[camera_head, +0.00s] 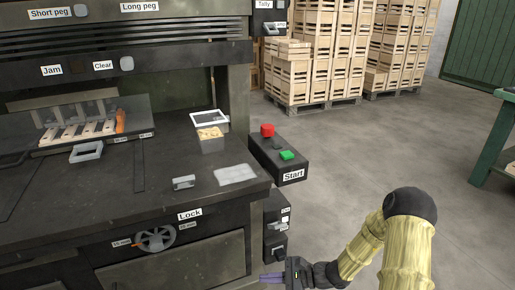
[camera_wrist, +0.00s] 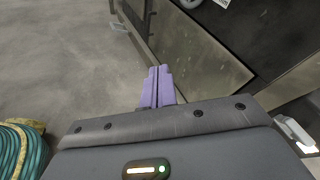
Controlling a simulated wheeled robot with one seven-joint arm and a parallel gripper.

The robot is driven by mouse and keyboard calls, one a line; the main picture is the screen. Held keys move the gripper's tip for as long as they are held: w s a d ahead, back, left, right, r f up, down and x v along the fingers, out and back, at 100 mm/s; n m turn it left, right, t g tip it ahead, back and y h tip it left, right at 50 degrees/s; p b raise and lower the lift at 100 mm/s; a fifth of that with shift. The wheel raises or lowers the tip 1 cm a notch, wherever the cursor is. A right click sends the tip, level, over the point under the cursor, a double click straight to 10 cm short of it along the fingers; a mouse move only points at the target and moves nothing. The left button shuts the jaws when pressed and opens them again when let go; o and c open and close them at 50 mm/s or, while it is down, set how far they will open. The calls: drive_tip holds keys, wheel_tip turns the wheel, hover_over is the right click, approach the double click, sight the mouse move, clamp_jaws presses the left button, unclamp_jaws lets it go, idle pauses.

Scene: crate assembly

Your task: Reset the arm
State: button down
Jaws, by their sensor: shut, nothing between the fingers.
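My gripper (camera_head: 272,278) is at the bottom middle of the head view, low beside the right end of the dark machine bench (camera_head: 90,200). Its purple fingers point left toward the machine. In the wrist view the two purple fingers (camera_wrist: 157,87) lie side by side, shut with nothing between them. The machine's front panel (camera_wrist: 215,45) is ahead and to the right there. My yellow-sleeved arm reaches in from the bottom right of the head view.
A control box with a red button (camera_head: 267,130) and a green button (camera_head: 287,155) sits at the bench's right edge. Wooden crates (camera_head: 310,60) stand stacked on pallets behind. A green table (camera_head: 493,135) is at far right. The grey floor between is clear.

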drive_tip(key=s+d+r+n+g+h, duration=0.4)
drive_tip(key=s+r+n+h, duration=0.2)
drive_tip(key=s+n+h, duration=0.3)
drive_tip(key=s+d+r+n+t+h, duration=0.4)
drive_tip(key=s+d+r+n+h, duration=0.15)
drive_tip(key=d+r, duration=0.3)
wheel_tip(320, 180, up, 39)
drive_tip(key=p, duration=3.8)
drive_tip(key=shift+w+a, duration=0.35)
drive_tip(key=shift+w, duration=0.05)
